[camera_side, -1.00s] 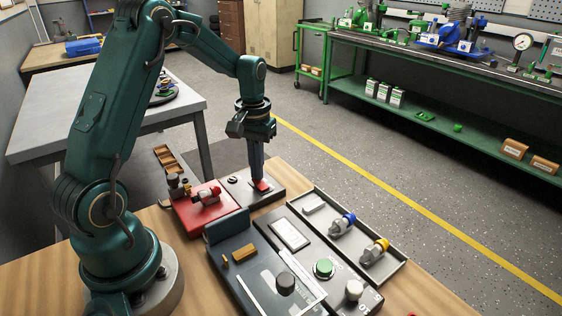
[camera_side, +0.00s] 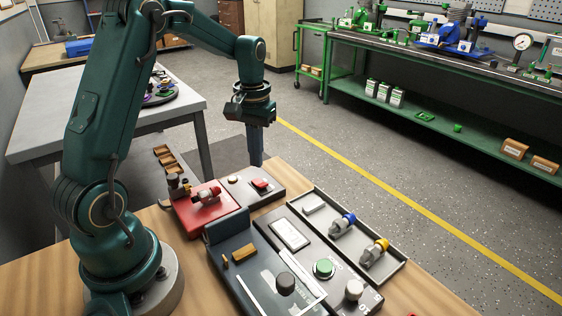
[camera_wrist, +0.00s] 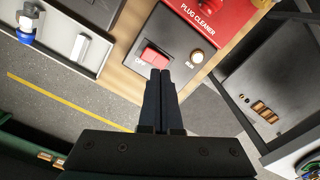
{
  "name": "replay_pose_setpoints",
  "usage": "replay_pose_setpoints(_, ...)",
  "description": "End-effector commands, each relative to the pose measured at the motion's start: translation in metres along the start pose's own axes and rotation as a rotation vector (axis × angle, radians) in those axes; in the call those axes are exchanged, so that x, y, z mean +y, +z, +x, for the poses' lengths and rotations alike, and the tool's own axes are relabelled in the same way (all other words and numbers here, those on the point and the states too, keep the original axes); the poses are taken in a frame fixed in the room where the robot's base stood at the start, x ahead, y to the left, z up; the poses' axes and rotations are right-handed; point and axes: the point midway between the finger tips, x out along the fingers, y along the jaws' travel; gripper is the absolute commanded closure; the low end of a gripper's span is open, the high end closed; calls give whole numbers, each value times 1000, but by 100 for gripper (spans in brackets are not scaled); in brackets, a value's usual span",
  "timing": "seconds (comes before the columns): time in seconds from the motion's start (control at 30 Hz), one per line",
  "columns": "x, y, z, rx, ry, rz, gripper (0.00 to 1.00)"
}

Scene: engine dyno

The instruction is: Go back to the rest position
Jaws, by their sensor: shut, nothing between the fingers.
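My gripper (camera_side: 254,160) is shut and empty, pointing down above the far edge of the workbench. In the wrist view its fingertips (camera_wrist: 161,74) are together and appear just below the red rocker switch (camera_wrist: 155,56) in the picture. The switch also shows in the side view (camera_side: 260,184), on a dark switch box (camera_side: 250,193) with a small round light (camera_wrist: 196,56). My gripper is apart from the switch in the side view.
A red plug cleaner (camera_side: 205,206) stands left of the switch box. A grey tray (camera_side: 318,198) with blue and yellow-ended parts lies to the right. A dark control panel with a green button (camera_side: 323,268) is nearer. The floor (camera_side: 300,150) beyond the bench is clear.

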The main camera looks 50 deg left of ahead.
Motion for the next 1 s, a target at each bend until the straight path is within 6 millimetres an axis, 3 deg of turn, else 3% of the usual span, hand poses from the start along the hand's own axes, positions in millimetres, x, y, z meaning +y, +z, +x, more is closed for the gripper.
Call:
replay_pose_setpoints(0.4,0,0,-29,2,0,0,100)
replay_pose_setpoints(0.77,1,0,-31,2,0,4,100)
replay_pose_setpoints(0.9,14,1,-51,62,5,44,100)
replay_pose_setpoints(1.0,27,14,-74,122,14,94,100)
